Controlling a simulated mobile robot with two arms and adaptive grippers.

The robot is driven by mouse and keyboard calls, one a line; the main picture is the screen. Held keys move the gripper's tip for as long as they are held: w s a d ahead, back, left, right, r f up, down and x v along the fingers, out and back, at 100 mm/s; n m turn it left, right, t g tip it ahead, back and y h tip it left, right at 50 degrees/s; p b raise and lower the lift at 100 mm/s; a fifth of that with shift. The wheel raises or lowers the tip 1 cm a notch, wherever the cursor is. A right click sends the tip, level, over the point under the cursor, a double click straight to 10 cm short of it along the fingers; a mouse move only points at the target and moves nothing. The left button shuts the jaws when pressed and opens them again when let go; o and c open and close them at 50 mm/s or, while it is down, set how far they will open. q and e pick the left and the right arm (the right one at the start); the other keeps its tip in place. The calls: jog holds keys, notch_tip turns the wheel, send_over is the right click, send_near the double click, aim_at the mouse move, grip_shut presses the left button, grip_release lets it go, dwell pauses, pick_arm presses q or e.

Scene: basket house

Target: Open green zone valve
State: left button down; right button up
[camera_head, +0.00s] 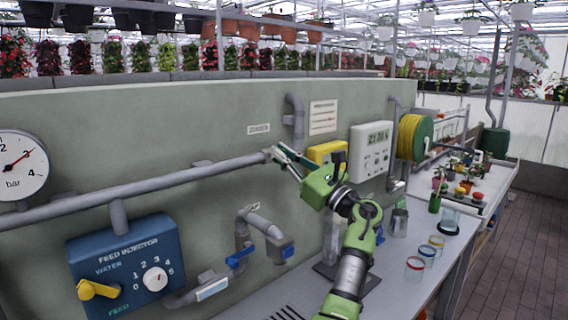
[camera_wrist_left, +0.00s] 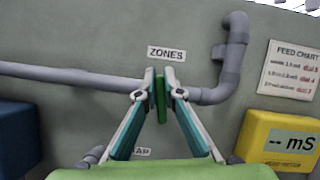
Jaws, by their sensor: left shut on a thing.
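The green zone valve's handle (camera_wrist_left: 161,98) shows in the left wrist view as a green upright piece on the grey pipe below the ZONES label (camera_wrist_left: 166,54). My left gripper (camera_head: 277,155) is at the right part of the long wall pipe in the head view. Its two fingers are closed on either side of the green handle, and the fingertips (camera_wrist_left: 158,94) touch it. In the head view the fingers mostly hide the handle. My right gripper is in neither view.
A blue feed injector panel (camera_head: 112,256) with a yellow lever is at lower left, beside a pressure gauge (camera_head: 18,164). Blue-handled taps (camera_head: 240,256) sit below the pipe. A yellow meter (camera_wrist_left: 277,144) is to the right. Jars (camera_head: 414,268) stand on the bench.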

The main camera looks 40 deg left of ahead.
pick_arm(q)
jog(key=n+g+b, duration=0.1)
jog(key=n, duration=0.1)
jog(key=f+n+g+b, duration=0.1)
jog(key=n+b, duration=0.1)
jog(key=shift+s+f, duration=0.15)
jog(key=shift+f, duration=0.05)
jog(key=shift+s+n+g+h+b, duration=0.1)
jog(key=shift+n+g+h+b, duration=0.45)
jog(key=shift+n, duration=0.65)
jog(key=n+h, duration=0.1)
jog(key=n, duration=0.2)
jog(key=n+g+h, duration=0.1)
jog(key=n, duration=0.2)
jog(key=n+g+h, duration=0.1)
jog(key=n, duration=0.3)
jog(key=shift+s+p, duration=0.3)
jog(key=shift+s, duration=0.1)
jog(key=shift+f+n+h+p, duration=0.25)
jog(key=shift+n+h, duration=0.3)
jog(key=shift+n, duration=0.65)
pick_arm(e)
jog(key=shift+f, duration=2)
pick_arm(q)
jog(key=shift+r, duration=0.15)
